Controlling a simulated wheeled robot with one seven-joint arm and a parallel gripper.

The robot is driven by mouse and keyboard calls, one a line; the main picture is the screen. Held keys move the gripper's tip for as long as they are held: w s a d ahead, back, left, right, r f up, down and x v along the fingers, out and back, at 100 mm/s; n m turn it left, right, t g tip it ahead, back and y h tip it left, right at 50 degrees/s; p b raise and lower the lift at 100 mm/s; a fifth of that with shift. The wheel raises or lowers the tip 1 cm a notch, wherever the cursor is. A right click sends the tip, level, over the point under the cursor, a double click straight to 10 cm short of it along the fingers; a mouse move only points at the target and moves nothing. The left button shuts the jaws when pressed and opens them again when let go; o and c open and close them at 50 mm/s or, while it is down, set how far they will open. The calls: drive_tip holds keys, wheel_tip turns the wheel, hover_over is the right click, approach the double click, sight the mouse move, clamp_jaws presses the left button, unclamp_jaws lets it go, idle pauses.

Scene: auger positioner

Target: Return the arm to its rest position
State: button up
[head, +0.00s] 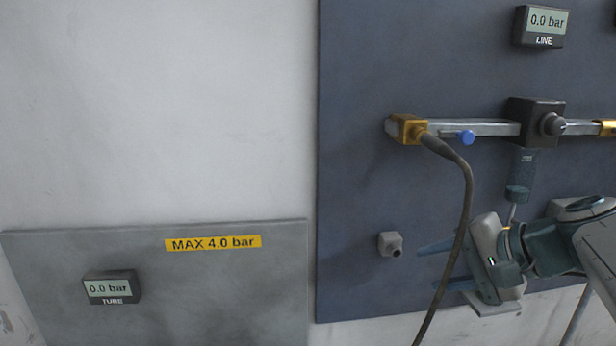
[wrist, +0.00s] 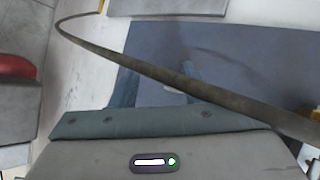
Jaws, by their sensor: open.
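My gripper (head: 436,266) is at the lower right of the head view, in front of the dark blue panel (head: 355,180). Its two fingers point left and stand apart with nothing between them. The black hose (head: 466,190) hangs from the brass fitting (head: 408,129) and passes right by the fingers; I cannot tell whether it touches them. In the wrist view the hose (wrist: 190,83) crosses over the gripper body, and the fingertips show only partly behind it.
A grey fitting (head: 390,244) sticks out of the panel just left of the fingers. Gauges read 0.0 bar at LINE (head: 540,26) and TUBE (head: 110,288). The white wall at left is clear.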

drive_tip(key=s+a+f+n+g+h, duration=0.2)
drive_tip(key=s+a+f+n+h, duration=0.1)
drive_tip(key=f, duration=0.5)
drive_tip(key=s+a+f+n+g+h, duration=0.2)
drive_tip(key=s+a+f+n+h, duration=0.1)
drive_tip(key=s+f+n, duration=0.3)
wheel_tip(320, 180, down, 2)
drive_tip(key=shift+s+f+g+h+p, duration=0.2)
drive_tip(key=shift+g+h+p, duration=0.25)
drive_tip(key=shift+h, duration=0.25)
